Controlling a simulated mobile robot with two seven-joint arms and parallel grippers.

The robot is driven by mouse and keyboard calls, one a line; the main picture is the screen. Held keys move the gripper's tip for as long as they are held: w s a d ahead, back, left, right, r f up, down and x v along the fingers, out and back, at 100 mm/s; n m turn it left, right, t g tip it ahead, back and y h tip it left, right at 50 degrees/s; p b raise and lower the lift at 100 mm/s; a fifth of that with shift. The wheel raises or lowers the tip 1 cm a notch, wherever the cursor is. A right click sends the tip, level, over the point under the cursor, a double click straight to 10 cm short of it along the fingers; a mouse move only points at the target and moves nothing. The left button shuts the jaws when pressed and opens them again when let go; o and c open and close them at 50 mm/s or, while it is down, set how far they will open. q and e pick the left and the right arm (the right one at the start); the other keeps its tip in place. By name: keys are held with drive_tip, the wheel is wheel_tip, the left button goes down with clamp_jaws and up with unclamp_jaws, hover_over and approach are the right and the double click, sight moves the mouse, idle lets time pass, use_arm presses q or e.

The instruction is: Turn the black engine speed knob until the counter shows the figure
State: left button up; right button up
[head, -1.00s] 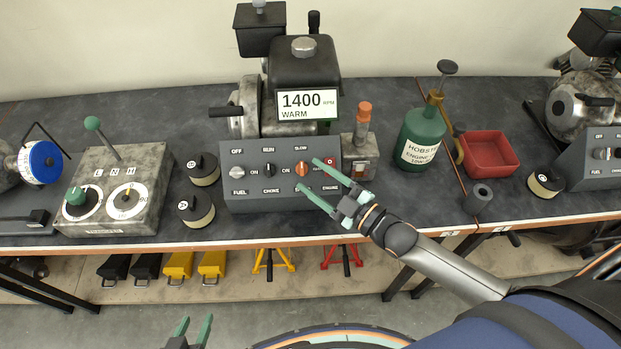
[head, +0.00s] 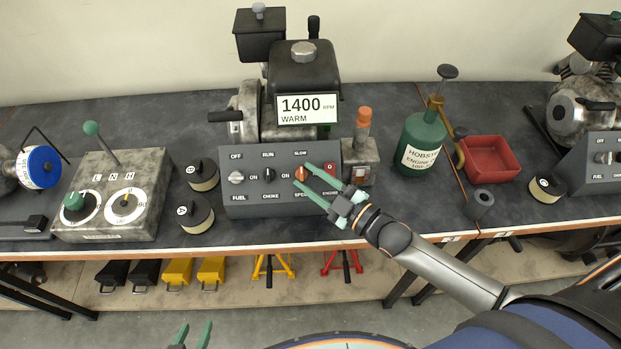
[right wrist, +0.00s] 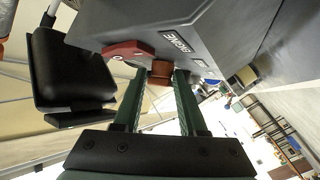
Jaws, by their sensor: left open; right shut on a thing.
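The grey control panel (head: 238,203) stands at the bench front, below the engine. Its counter (head: 307,109) reads 1400 RPM, WARM. The knob above the partly covered SPEED label is orange (head: 301,173), not black. My right gripper (head: 302,174) is shut on this orange knob, which also shows between the fingertips in the right wrist view (right wrist: 162,70). The black knob (head: 269,174) sits to its left, above CHOKE. A light grey knob (head: 236,177) is above FUEL. My left gripper (head: 194,336) is open and empty at the bottom edge, away from the bench.
A red switch (head: 329,168) marked ENGINE is close beside my right fingers, also in the right wrist view (right wrist: 128,50). A metal block with an orange-topped part (head: 362,150) stands right of the panel. A green oil can (head: 420,145) and red tray (head: 488,157) are farther right.

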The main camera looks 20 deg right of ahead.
drive_tip(key=shift+s+a+f, duration=0.15)
drive_tip(key=shift+f, duration=0.05)
clamp_jaws()
drive_tip(key=shift+a+f+m+t+h, duration=0.1)
drive_tip(key=shift+a+m+t+h, duration=0.05)
drive_tip(key=shift+m+t+h, duration=0.35)
drive_tip(key=shift+s+a+f+m+t+h+b, duration=0.1)
drive_tip(key=shift+m+t+h+b, duration=0.25)
drive_tip(key=shift+m+h, duration=0.5)
drive_tip(key=shift+w+a+f+m+t+h+b, duration=0.15)
drive_tip(key=shift+m+t+h, duration=0.45)
drive_tip(key=shift+m, duration=0.4)
drive_tip(key=shift+s+a+r+m+t+h+b, duration=0.1)
drive_tip(key=shift+s+m+t+h+b, duration=0.1)
drive_tip(key=shift+m+t+h, duration=0.45)
drive_tip(key=shift+m, duration=0.4)
drive_tip(key=shift+f, duration=0.1)
drive_tip(key=o, duration=0.7)
unclamp_jaws()
drive_tip(key=shift+o, duration=1.2)
drive_tip(key=shift+d+r, duration=0.1)
drive_tip(key=shift+r, duration=0.1)
